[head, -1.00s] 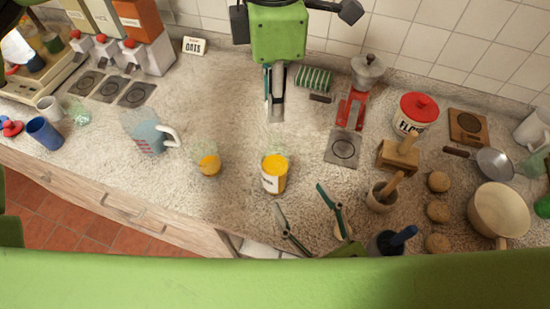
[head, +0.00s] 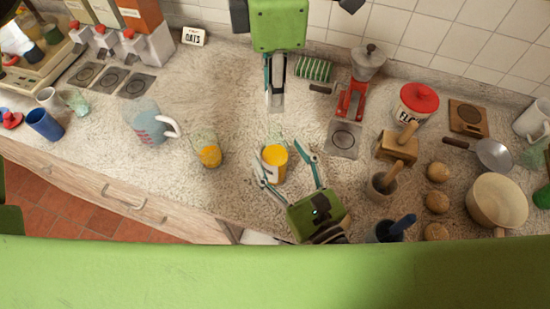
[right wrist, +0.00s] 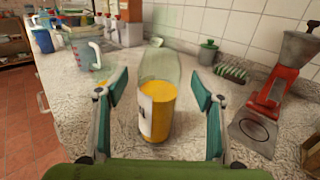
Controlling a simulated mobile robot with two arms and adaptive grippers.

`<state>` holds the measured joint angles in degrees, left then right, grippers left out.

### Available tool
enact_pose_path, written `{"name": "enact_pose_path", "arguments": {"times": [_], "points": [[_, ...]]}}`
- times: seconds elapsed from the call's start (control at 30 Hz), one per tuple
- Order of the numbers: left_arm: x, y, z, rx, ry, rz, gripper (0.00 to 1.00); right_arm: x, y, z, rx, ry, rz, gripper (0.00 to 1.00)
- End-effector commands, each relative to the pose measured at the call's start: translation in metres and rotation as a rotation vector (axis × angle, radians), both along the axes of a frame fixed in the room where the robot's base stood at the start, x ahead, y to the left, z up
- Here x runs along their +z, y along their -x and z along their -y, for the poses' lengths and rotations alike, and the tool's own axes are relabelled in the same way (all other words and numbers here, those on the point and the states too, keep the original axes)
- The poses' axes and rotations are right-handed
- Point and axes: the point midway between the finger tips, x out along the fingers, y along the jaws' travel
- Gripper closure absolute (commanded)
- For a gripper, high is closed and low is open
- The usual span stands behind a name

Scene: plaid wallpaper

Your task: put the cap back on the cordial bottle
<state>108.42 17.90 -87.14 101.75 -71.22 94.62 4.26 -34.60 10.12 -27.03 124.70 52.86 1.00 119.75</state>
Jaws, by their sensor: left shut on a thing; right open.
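The cordial bottle (head: 274,165) stands upright on the counter, with yellow liquid, a pale label and a clear upper part. In the right wrist view the bottle (right wrist: 160,115) stands between my open fingers, with a gap on each side. My right gripper (head: 279,154) is open around it from the counter's front side. My left gripper (head: 275,98) is higher, toward the wall, pointing down. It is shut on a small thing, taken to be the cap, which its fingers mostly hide. The bottle's mouth is hard to make out.
A second clear vessel with yellow liquid (head: 210,156) and a measuring jug (head: 148,125) stand to the left. A red grinder (head: 353,95), a mortar (head: 380,187), several round buns (head: 437,202) and a pot (head: 492,207) stand to the right. Counter between bottle and left gripper is clear.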

Motion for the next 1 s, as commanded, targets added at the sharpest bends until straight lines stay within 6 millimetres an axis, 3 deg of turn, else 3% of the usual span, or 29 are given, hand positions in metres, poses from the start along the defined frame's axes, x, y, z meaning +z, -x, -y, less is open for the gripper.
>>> {"name": "enact_pose_path", "arguments": {"times": [0.2, 0.6, 0.67, 0.83, 1.0], "points": [[0.000, 0.000, 0.000, 0.000, 0.000, 0.000, 0.83, 0.000, -0.021, -0.010, -0.001, 0.000, 0.001, 0.38], [0.000, 0.000, 0.000, 0.000, 0.000, 0.000, 0.83, 0.000, -0.025, -0.013, 0.000, 0.001, 0.000, 0.38], [0.000, 0.000, 0.000, 0.000, 0.000, 0.000, 0.83, 0.000, -0.025, -0.013, 0.000, 0.001, 0.000, 0.51], [0.000, 0.000, 0.000, 0.000, 0.000, 0.000, 0.83, 0.000, -0.025, -0.013, 0.000, 0.001, 0.000, 0.95], [-0.009, 0.000, 0.000, -0.001, -0.002, -0.002, 0.83, 0.000, -0.024, -0.013, 0.000, 0.000, 0.000, 0.98]]}}
